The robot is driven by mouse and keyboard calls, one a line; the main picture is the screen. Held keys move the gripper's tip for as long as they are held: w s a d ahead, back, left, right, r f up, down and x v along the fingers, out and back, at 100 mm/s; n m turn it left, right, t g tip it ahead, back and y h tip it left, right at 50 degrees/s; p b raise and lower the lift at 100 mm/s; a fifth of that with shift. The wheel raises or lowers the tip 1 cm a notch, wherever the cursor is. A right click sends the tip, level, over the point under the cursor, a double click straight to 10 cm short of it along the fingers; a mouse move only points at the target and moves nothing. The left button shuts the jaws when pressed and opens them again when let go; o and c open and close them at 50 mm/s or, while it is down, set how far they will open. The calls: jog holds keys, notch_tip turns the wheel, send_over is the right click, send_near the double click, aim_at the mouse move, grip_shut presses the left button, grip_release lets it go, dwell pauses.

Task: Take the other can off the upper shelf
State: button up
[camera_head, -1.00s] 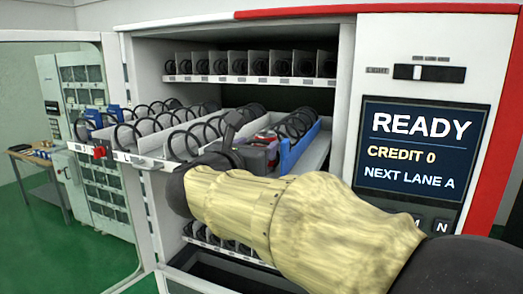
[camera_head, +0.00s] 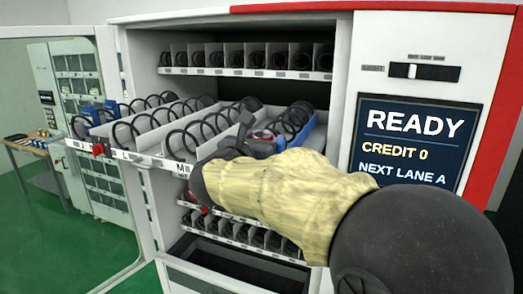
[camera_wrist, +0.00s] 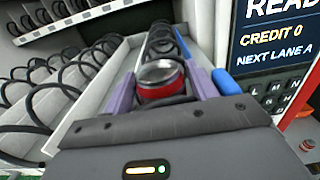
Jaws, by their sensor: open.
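A red can (camera_wrist: 162,88) with a silver top stands in a lane of the pulled-out shelf (camera_wrist: 95,92), in front of a black coil. My gripper (camera_wrist: 160,92) is open, with one purple finger on each side of the can; I cannot tell whether they touch it. In the head view my gripper (camera_head: 250,145) is over the front right part of this shelf (camera_head: 150,158), and the arm hides much of that spot. The can is not clearly seen there.
A blue piece (camera_wrist: 226,82) lies just right of the right finger. Black coils (camera_head: 205,125) fill the lanes to the left. A fixed shelf (camera_head: 245,73) is above and lower shelves are below. The display panel (camera_head: 415,140) is at right, the open glass door at left.

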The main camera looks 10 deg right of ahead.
jog(key=c, duration=0.8)
jog(key=shift+r, duration=0.15)
notch_tip(320, 180, up, 10)
jog(key=shift+f+b, duration=0.1)
jog(key=shift+b, duration=1.15)
